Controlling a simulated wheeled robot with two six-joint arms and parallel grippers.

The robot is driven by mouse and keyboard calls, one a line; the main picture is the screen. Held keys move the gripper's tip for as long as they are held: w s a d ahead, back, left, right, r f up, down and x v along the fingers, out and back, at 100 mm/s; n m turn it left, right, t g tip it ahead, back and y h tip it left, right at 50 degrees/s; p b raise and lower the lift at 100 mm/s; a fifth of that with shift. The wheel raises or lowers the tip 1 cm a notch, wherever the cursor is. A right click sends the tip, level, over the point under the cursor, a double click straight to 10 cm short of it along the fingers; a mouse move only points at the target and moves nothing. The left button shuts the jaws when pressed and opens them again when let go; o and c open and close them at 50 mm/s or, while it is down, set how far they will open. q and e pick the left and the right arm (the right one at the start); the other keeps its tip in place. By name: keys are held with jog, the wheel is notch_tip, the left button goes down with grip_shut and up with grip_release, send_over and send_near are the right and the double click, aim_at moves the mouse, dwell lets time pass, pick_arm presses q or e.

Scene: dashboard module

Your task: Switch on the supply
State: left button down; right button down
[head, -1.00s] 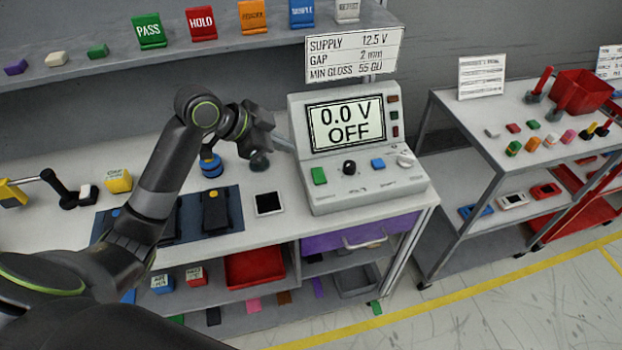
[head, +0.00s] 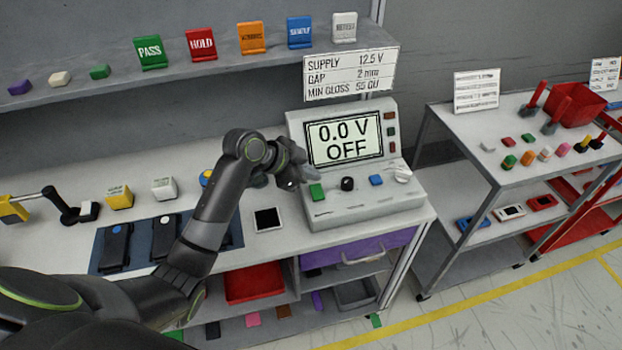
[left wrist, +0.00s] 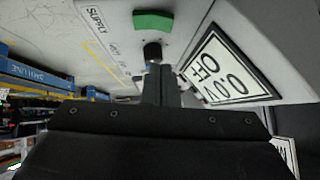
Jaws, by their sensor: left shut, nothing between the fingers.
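The supply (head: 345,215) is a grey console on the bench with a sloped front. Its screen (head: 344,140) reads 0.0 V OFF. On its front are a green button (head: 317,191), a black knob (head: 348,184), a blue button (head: 376,180) and a white knob (head: 402,175). My left gripper (head: 301,179) is shut and empty, close to the console's left front, just above and left of the green button. In the left wrist view the shut fingers (left wrist: 160,85) point at the panel, with the green button (left wrist: 153,21) and black knob (left wrist: 153,51) ahead. My right gripper is out of view.
A sign (head: 350,75) above the console reads SUPPLY 12.5 V. A black-screened tile (head: 268,219) lies left of the console. Dark devices lie on a blue mat (head: 193,226). A shelf (head: 250,68) with labelled stands runs behind. A cart (head: 480,190) stands at the right.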

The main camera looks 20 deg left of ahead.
aim_at(319, 188)
pick_arm(q)
jog(key=shift+w+f+p, duration=0.25)
jog(key=shift+f, duration=0.85)
jog(key=shift+w+f+p, duration=0.2)
jog(key=shift+f, duration=0.85)
jog(key=shift+a, duration=0.1)
jog(key=shift+a+f+g, duration=0.1)
jog(key=shift+f+g, duration=0.2)
jog(key=shift+g, duration=0.1)
